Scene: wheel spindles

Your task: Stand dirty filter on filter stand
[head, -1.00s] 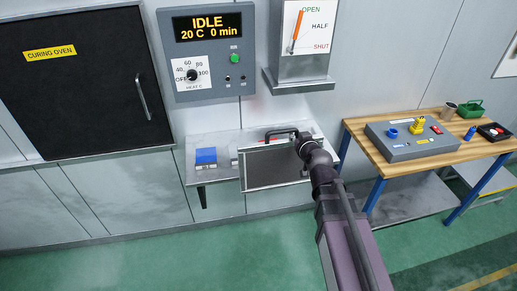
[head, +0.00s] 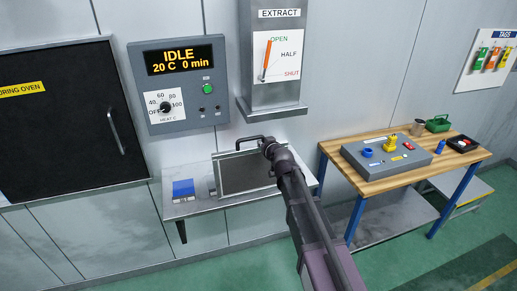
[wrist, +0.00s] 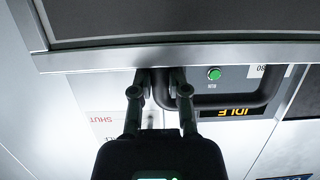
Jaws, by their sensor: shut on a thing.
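The dirty filter (head: 247,173) is a dark grey panel in a pale metal frame with a black handle on top. It is upright at the small grey shelf below the extract unit in the head view. My gripper (head: 268,147) is shut on the handle near its right end. In the wrist view my gripper (wrist: 160,82) grips the black handle (wrist: 255,101), with the filter's frame (wrist: 190,56) across the top. A pale upright edge shows just left of the filter; I cannot tell whether it is the filter stand. The filter hides what is behind it, and contact below is unclear.
A blue block (head: 183,188) lies on the shelf (head: 182,209), left of the filter. The extract unit (head: 273,105) overhangs behind. The curing oven (head: 60,120) is at left. A wooden workbench (head: 385,181) with a grey box stands at right.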

